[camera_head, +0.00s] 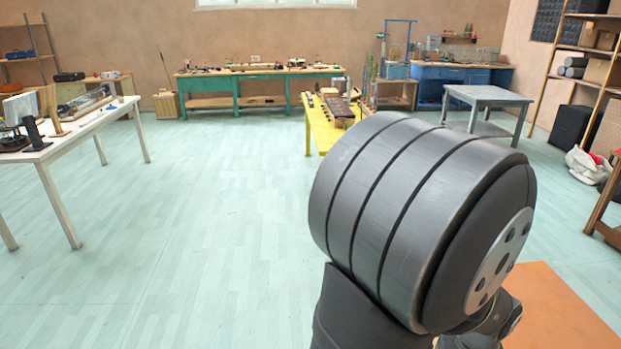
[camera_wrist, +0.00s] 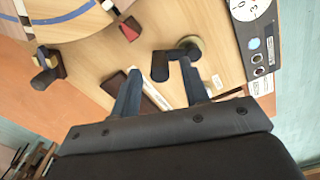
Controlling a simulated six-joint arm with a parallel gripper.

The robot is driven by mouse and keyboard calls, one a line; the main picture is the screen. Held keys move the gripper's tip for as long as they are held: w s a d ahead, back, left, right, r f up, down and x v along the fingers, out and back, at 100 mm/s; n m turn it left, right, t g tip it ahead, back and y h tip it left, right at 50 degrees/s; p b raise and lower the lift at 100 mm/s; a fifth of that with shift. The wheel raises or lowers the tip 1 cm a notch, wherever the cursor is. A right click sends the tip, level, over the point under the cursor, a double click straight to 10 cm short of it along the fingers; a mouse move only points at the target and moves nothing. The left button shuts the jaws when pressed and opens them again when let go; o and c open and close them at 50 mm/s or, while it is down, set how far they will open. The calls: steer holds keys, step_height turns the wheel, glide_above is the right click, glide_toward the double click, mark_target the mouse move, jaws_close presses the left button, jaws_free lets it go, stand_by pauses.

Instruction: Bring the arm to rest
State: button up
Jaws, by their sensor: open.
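My gripper (camera_wrist: 160,68) shows in the wrist view with its two blue-grey fingers apart, and I see nothing held between them. It is over a light wooden surface (camera_wrist: 90,60). A black, bent-handled piece with a round brass-coloured end (camera_wrist: 190,46) lies just beyond the fingertips; I cannot tell if they touch. In the head view my thick grey arm fills the lower right, and the gripper itself is hidden or out of frame.
Near the gripper are a red-and-black wedge (camera_wrist: 129,30), a black clamp-like piece (camera_wrist: 46,66), a pale stick (camera_wrist: 156,91) and a dark dial box (camera_wrist: 262,45). A white table (camera_head: 70,143), a yellow table (camera_head: 322,132) and a grey table (camera_head: 488,94) stand around open floor (camera_head: 200,220).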

steer(key=shift+f, duration=1.05)
